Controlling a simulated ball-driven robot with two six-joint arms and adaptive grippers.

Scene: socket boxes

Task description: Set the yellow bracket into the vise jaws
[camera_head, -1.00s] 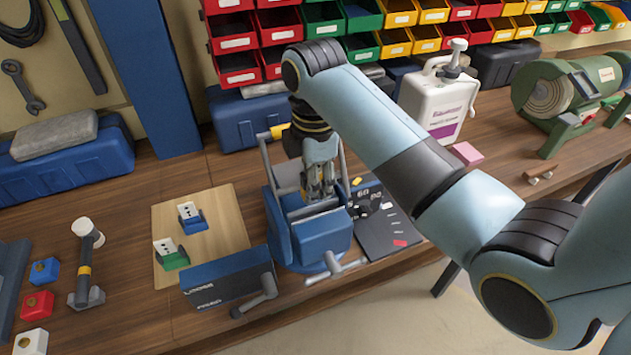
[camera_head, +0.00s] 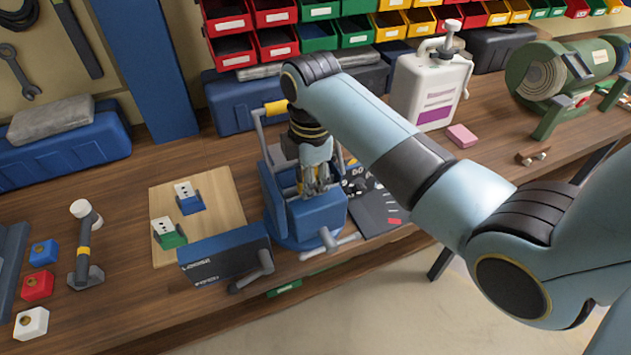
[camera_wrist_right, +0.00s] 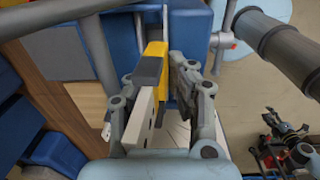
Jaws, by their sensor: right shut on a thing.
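The blue vise (camera_head: 312,216) stands near the front edge of the bench, and its blue body also shows in the right wrist view (camera_wrist_right: 190,32). My right gripper (camera_head: 313,184) is directly over the vise, with its fingertips down at the jaws. In the right wrist view my right gripper (camera_wrist_right: 155,88) is shut on the yellow bracket (camera_wrist_right: 157,52), which has a dark grey part and a white plate on it. The bracket's lower end is hidden, so I cannot tell whether it sits in the jaws.
A wooden board (camera_head: 222,195) left of the vise bears a blue bracket (camera_head: 190,204) and a green bracket (camera_head: 172,240) with white plates. A dark blue box (camera_head: 222,256) stands close at the vise's front left. A white canister (camera_head: 430,90) stands behind right.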

